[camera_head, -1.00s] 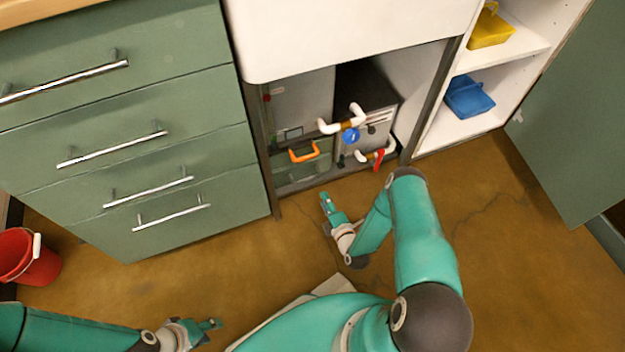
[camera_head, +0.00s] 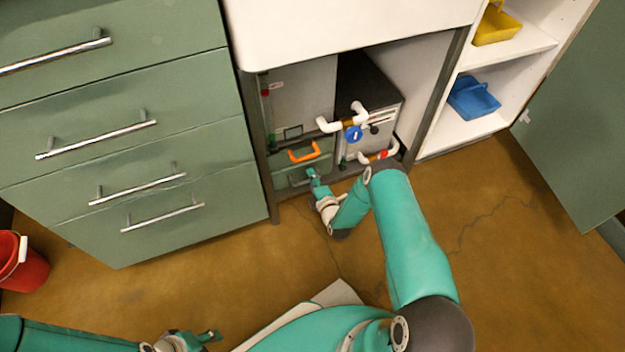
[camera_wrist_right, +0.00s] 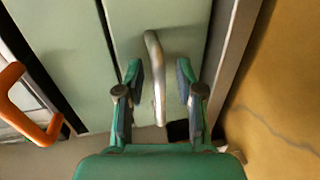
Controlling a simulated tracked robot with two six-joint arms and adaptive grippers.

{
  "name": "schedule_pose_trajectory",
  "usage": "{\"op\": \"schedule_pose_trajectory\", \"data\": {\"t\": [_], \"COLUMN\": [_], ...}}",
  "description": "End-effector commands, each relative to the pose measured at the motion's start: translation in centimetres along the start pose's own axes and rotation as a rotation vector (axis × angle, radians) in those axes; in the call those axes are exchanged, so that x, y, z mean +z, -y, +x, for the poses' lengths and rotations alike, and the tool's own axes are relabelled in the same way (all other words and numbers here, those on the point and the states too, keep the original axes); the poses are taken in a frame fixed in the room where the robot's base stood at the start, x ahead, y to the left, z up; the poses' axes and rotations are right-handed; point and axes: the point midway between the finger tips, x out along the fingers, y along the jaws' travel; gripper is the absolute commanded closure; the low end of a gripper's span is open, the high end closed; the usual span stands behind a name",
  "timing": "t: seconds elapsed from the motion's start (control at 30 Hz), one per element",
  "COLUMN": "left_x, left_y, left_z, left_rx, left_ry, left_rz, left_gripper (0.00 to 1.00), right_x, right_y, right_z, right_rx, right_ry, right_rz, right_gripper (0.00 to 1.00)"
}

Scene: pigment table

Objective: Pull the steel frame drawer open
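The small green drawer (camera_head: 284,184) with a steel handle sits low in the bay under the white counter, below an orange handle (camera_head: 304,151); it looks closed. In the right wrist view its steel handle (camera_wrist_right: 154,60) stands between the two fingers of my right gripper (camera_wrist_right: 158,80), with gaps on both sides. My right gripper (camera_head: 312,174) is open at the drawer front and partly hides it in the head view. My left gripper (camera_head: 210,337) is low at the bottom edge, away from the drawer; its opening is unclear.
A grey box with white pipes and a blue knob (camera_head: 354,133) stands right of the drawer. A green cabinet (camera_head: 140,235) with long handles is at left, a red bucket (camera_head: 30,272) beyond it. Shelves hold a blue tray (camera_head: 473,98) and yellow tray (camera_head: 497,27). The brown floor is open.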

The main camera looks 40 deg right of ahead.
Motion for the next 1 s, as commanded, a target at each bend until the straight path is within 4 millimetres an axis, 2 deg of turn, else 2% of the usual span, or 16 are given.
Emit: {"op": "schedule_pose_trajectory", "data": {"t": [0.07,0.27,0.77,1.0], "left_x": [0.0,0.0,0.0,0.0], "left_y": [0.0,0.0,-0.1,-0.4], "left_z": [0.0,0.0,-0.1,-1.2], "left_rx": [0.000,0.000,0.000,0.000], "left_ry": [0.000,0.000,0.000,0.000], "left_rz": [0.000,0.000,0.000,0.000], "left_gripper": [0.60,0.60,0.60,0.60], "right_x": [0.0,0.0,0.0,-0.2], "right_y": [0.0,0.0,0.2,0.4], "right_z": [0.0,-0.1,-0.3,-2.0], "right_rx": [0.000,-0.001,-0.005,-0.009], "right_ry": [0.000,0.000,0.001,0.001], "right_rz": [0.000,0.000,0.001,0.003], "right_gripper": [0.67,1.00,1.00,1.00]}}
